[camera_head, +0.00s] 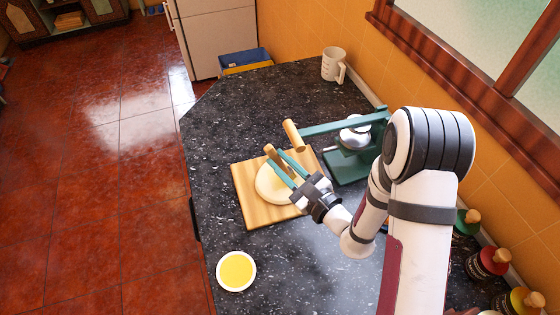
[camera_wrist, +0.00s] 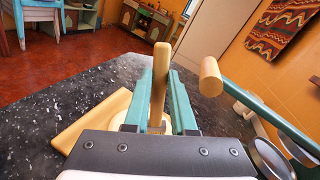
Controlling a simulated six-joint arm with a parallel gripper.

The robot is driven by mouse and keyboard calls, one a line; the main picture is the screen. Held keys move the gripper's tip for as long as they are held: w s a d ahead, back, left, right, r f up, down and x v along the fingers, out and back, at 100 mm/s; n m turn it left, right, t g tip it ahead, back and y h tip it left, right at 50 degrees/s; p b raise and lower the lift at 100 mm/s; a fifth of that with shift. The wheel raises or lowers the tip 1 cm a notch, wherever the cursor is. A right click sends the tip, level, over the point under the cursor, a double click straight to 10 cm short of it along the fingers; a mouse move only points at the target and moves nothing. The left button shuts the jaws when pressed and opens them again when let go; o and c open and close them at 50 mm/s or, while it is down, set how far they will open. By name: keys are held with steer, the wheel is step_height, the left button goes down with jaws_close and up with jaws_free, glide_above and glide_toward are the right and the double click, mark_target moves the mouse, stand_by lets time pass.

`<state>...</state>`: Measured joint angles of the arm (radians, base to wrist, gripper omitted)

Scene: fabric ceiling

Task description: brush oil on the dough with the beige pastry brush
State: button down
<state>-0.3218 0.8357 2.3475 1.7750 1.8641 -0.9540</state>
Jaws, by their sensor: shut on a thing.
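The pale round dough (camera_head: 272,186) lies on a wooden board (camera_head: 245,205) on the dark counter. My gripper (camera_head: 281,164) is above the dough, its teal fingers shut on the beige pastry brush (camera_head: 271,152). In the wrist view the brush handle (camera_wrist: 160,75) stands up between the fingers (camera_wrist: 159,100). The bristle end is hidden, so I cannot tell whether it touches the dough. A white bowl of yellow oil (camera_head: 237,271) stands on the counter in front of the board.
A green press (camera_head: 345,165) with a wooden-handled lever (camera_head: 293,136) stands close to the right of the board. A white measuring cup (camera_head: 332,66) is at the back. Lidded jars (camera_head: 487,262) line the right wall. Counter left of the board is clear.

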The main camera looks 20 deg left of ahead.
steer(key=shift+w+d, duration=0.5)
steer(key=shift+r, duration=0.15)
step_height(320, 180, up, 6)
steer(key=shift+f, duration=0.1)
stand_by(0.5)
